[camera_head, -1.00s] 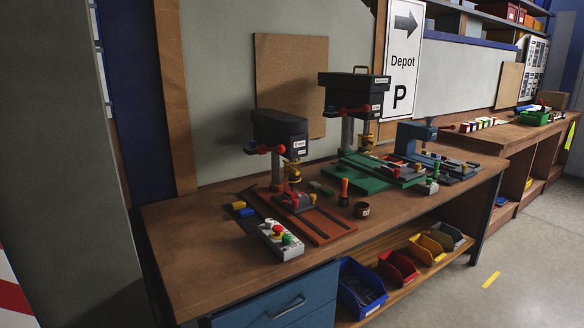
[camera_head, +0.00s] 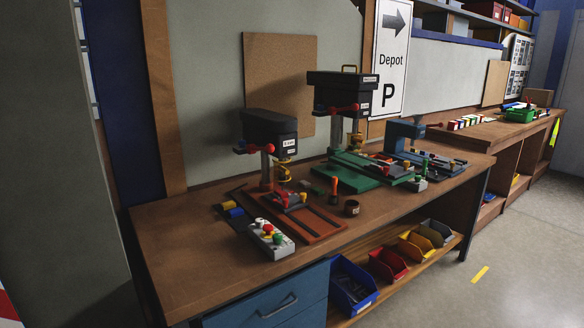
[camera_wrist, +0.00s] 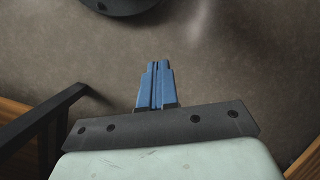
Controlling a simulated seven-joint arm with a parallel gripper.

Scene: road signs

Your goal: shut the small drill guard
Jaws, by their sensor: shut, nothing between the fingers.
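The small drill (camera_head: 270,126) has a dark head on a red base plate (camera_head: 312,226) and stands on the left part of the workbench. A yellow part (camera_head: 283,173) hangs under its head, at the spindle; it may be the guard, but it is too small to tell whether it is open or shut. My gripper (camera_wrist: 156,68) shows only in the wrist view, with its blue fingers together and empty over grey-brown floor. It touches nothing there, and the drill is not in that view.
A larger drill (camera_head: 344,92) on a green base (camera_head: 352,174) stands right of the small one. A grey control box (camera_head: 270,241) with coloured buttons and a dark cup (camera_head: 352,208) are near the red base. The workbench (camera_head: 180,255) is bare at its front left.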

